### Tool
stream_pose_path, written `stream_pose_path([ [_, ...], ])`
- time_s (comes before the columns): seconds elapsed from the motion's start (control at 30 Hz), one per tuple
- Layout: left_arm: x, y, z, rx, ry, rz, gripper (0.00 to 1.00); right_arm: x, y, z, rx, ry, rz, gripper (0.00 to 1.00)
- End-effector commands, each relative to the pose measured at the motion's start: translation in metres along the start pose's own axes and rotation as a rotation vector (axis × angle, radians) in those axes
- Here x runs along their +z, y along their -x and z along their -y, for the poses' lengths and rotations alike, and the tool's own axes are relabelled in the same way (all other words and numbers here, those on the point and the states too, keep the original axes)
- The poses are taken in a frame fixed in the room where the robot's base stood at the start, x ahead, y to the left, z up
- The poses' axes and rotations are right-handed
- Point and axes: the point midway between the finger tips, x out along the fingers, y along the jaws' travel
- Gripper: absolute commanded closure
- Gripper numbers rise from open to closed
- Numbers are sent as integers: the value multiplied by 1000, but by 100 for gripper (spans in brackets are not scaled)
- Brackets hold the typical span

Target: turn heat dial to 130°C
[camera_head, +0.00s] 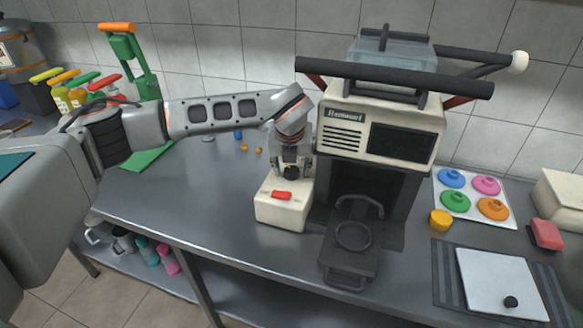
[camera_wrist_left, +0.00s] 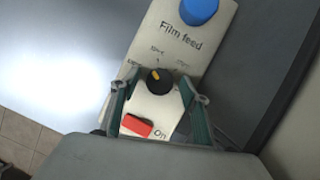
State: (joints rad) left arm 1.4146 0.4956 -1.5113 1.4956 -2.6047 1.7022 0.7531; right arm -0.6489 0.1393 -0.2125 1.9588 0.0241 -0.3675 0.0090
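The heat dial (camera_wrist_left: 158,79) is a small black knob with a yellow pointer mark, on a cream control box (camera_head: 283,211). In the left wrist view its pointer is towards the upper left of the knob. Small temperature labels sit around it, too blurred to read surely. My left gripper (camera_wrist_left: 158,92) is open, with one green-grey finger on each side of the dial; contact cannot be told. In the head view the left gripper (camera_head: 292,158) points down over the box and partly hides the dial. My right gripper is not in view.
A red switch (camera_wrist_left: 136,126) marked "On" and a blue button (camera_wrist_left: 198,10) by "Film feed" share the panel. The cream and black press (camera_head: 385,130) stands close on the right. Coloured lids (camera_head: 493,208) lie farther right.

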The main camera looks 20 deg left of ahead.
Motion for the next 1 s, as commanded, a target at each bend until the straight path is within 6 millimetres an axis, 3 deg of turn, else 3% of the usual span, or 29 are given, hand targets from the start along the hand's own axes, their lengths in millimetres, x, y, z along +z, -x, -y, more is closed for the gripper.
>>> stream_pose_path([
  [0.27, 0, 1, 0, 0, -1, 1, 55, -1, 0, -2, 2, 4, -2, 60],
  [0.43, 1, 14, 0, -1, 0, 2, 55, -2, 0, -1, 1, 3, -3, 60],
  [1.0, -96, 52, 0, -2, -4, 1, 55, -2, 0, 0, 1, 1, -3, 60],
])
